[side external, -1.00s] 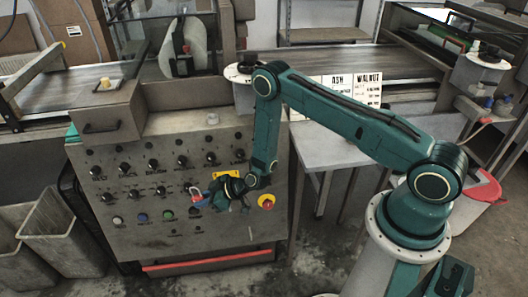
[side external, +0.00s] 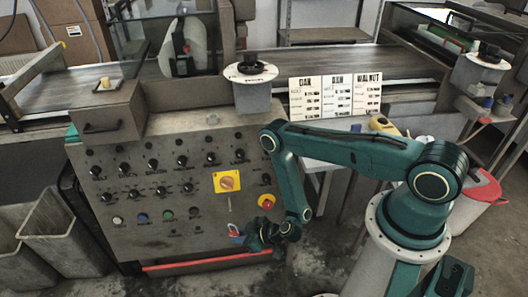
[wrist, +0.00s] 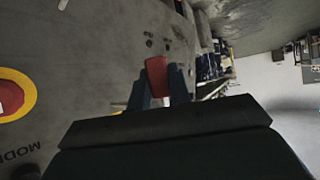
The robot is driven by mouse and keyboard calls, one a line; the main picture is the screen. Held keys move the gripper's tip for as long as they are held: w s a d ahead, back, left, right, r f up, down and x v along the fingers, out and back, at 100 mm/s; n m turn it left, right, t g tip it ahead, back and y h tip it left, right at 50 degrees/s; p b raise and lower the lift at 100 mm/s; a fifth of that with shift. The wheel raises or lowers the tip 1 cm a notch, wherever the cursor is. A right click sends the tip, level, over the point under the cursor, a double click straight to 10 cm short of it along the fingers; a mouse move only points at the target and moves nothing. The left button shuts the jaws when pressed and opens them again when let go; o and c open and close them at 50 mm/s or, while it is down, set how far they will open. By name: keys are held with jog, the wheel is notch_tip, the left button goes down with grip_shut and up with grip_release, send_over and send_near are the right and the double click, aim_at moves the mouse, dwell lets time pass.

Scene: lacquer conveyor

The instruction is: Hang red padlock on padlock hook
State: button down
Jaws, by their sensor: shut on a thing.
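My gripper (side external: 243,236) is low in front of the grey control panel, below the yellow switch plate. It is shut on the red padlock (side external: 233,228), which shows at the fingertips. In the wrist view the padlock's red body (wrist: 157,76) sits between the two blue fingers (wrist: 158,92); its shackle is not clear there. A yellow plate with an orange rotary knob (side external: 228,181) is on the panel above the gripper. A small pale upright piece (side external: 229,204) shows just under this plate; I cannot tell whether it is the padlock hook.
The red button with a yellow ring (side external: 266,201) is right of the switch plate; it also shows in the wrist view (wrist: 12,97). Rows of black knobs (side external: 152,164) cover the panel. A red bar (side external: 205,260) runs along its foot. Grey bins (side external: 55,235) stand left.

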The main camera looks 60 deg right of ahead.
jog(key=shift+w+d, duration=0.2)
jog(key=shift+w, duration=0.05)
jog(key=shift+w+d+f, duration=0.3)
jog(key=shift+w+d, duration=0.85)
jog(key=shift+w+d+f, duration=0.3)
jog(key=shift+w+d, duration=0.8)
jog(key=shift+d, duration=0.05)
jog(key=shift+w+d+f, duration=0.3)
jog(key=shift+w+d, duration=0.85)
jog(key=shift+f, duration=0.1)
jog(key=c, duration=1.2)
grip_release()
jog(key=shift+d, duration=0.1)
